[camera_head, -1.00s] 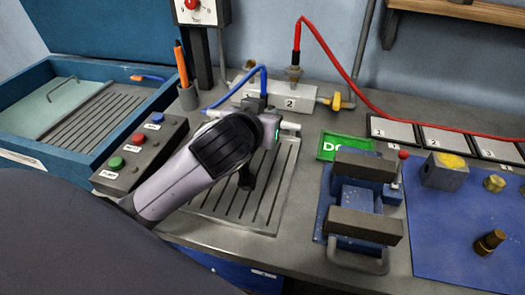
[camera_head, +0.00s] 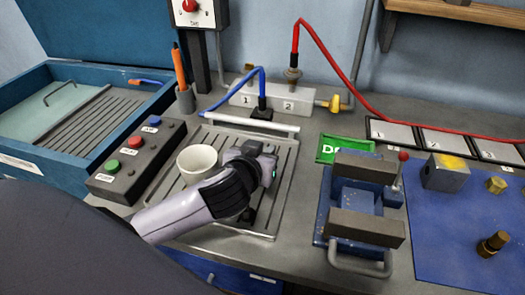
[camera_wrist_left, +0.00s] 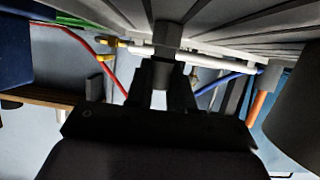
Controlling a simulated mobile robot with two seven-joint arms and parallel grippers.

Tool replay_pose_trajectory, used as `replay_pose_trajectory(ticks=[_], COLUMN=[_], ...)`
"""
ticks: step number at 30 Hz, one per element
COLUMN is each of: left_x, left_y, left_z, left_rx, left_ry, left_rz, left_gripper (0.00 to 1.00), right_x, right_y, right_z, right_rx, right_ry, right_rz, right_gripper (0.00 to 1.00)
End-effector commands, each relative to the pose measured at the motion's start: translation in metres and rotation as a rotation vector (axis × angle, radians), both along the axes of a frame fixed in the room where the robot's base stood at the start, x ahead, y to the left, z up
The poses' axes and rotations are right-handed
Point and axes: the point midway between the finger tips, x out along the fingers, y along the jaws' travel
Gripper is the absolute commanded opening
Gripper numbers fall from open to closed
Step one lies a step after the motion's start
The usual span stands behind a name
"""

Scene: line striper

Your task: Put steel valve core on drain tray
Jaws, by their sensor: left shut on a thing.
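The drain tray (camera_head: 274,205) is a grooved grey metal tray on the bench, with a pale bar along its back edge. My left gripper (camera_head: 247,215) points down over the tray's front right part, its fingers mostly hidden by the wrist. In the left wrist view the gripper (camera_wrist_left: 167,75) is shut on a grey block-like piece, the steel valve core (camera_wrist_left: 168,28). The core is close against the tray's slats (camera_wrist_left: 245,18) there; I cannot tell whether it touches. The head view hides the core. My right gripper is not in view.
A white cup (camera_head: 197,164) stands on the tray's left part, close to my wrist. A button box (camera_head: 138,154) is left of the tray. A white manifold (camera_head: 285,98) with hoses stands behind.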

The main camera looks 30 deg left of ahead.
Motion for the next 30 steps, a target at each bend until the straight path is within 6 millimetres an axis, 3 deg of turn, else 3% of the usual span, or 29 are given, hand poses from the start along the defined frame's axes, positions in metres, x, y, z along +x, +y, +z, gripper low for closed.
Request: replay_pose_trajectory(ticks=[1, 2, 3, 4, 15, 30], left_x=[0.000, 0.000, 0.000, 0.000, -0.001, -0.059], left_y=[0.000, 0.000, 0.000, 0.000, 0.000, -0.013], left_z=[-0.003, -0.003, -0.002, -0.002, 0.003, 0.026], left_rx=[-0.001, 0.000, 0.000, 0.000, 0.000, -0.003], left_ry=[0.001, 0.001, 0.001, 0.001, 0.000, 0.000], left_rz=[0.000, 0.000, 0.000, 0.000, 0.000, -0.001], left_gripper=[0.00, 0.29, 0.42, 0.48, 0.48, 0.48], right_x=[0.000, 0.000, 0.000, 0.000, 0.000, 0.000], right_y=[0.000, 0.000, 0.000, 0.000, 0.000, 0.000], right_z=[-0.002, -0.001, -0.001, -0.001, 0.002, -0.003], right_rx=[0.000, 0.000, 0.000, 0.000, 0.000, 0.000], right_ry=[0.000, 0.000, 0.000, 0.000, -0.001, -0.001], right_rz=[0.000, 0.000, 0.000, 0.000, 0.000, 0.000], right_gripper=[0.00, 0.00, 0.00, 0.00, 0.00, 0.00])
